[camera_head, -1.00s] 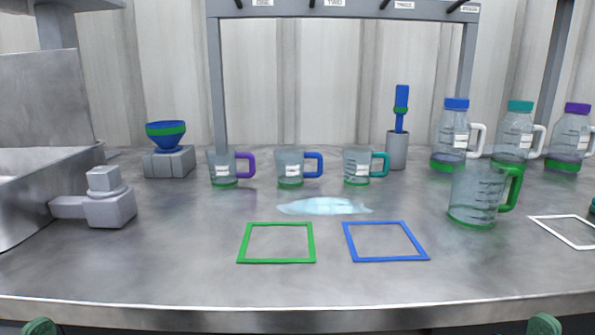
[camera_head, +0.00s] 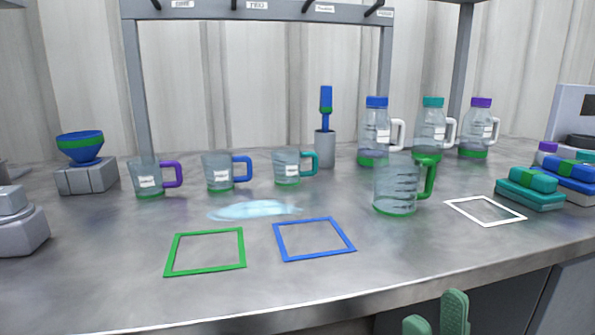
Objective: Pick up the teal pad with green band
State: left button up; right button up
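The teal pad with green band (camera_head: 531,198) lies flat on the bench at the right, in front of a blue pad with a green band (camera_head: 569,183). My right gripper (camera_head: 435,306) shows at the bottom edge, below and left of the teal pad, in front of the bench edge. Its two green fingers stand apart with nothing between them. It is well clear of the pad. My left gripper is out of the picture.
A white square outline (camera_head: 485,211) lies left of the pad. A large green-handled jug (camera_head: 396,190) stands further left. Capped bottles (camera_head: 431,132) stand behind. Green (camera_head: 205,272) and blue (camera_head: 315,257) outlines and a pale puddle (camera_head: 254,210) are on the bench.

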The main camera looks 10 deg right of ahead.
aim_at(534, 190)
jog(key=z, duration=0.3)
jog(key=k, duration=0.45)
jog(key=z, duration=1.1)
jog(key=k, duration=0.9)
jog(key=i, duration=0.95)
jog(key=z, duration=0.1)
